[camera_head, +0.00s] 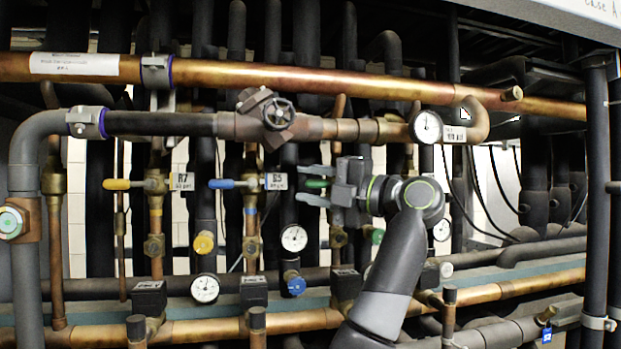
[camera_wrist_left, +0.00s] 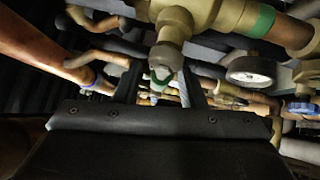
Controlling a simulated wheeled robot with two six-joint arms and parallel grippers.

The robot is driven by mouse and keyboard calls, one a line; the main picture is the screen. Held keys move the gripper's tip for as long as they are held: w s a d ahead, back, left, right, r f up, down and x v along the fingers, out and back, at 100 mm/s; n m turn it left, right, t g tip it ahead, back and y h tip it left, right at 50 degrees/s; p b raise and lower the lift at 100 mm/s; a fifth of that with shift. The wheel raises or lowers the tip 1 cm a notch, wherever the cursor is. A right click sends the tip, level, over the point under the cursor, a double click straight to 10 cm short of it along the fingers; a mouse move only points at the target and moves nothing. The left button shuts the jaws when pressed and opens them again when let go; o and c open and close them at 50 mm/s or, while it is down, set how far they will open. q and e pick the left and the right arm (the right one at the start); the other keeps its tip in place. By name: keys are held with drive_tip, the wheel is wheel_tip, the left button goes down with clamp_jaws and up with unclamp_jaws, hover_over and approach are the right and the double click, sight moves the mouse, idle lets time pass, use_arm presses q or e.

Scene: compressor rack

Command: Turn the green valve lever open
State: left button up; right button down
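The green valve lever (camera_head: 317,183) points left, level, at the middle of the head view. My left gripper (camera_head: 312,185) is at the lever, one finger above it and one below, with small gaps visible on both sides. The gripper's body hides the lever's valve. In the left wrist view, a green end (camera_wrist_left: 161,78) shows between the two spread fingers of the left gripper (camera_wrist_left: 163,84), under a brass valve body (camera_wrist_left: 180,25). Contact with the lever cannot be made out. My right gripper is in neither view.
A yellow lever (camera_head: 117,184) and a blue lever (camera_head: 223,184) sit to the left in the same row. Gauges (camera_head: 294,238) hang below. Dense dark pipes stand behind.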

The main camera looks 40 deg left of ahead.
use_arm(q)
drive_tip(key=shift+a, duration=0.2)
drive_tip(key=shift+d, duration=0.1)
drive_tip(key=shift+c, duration=0.3)
drive_tip(key=c, duration=0.7)
clamp_jaws()
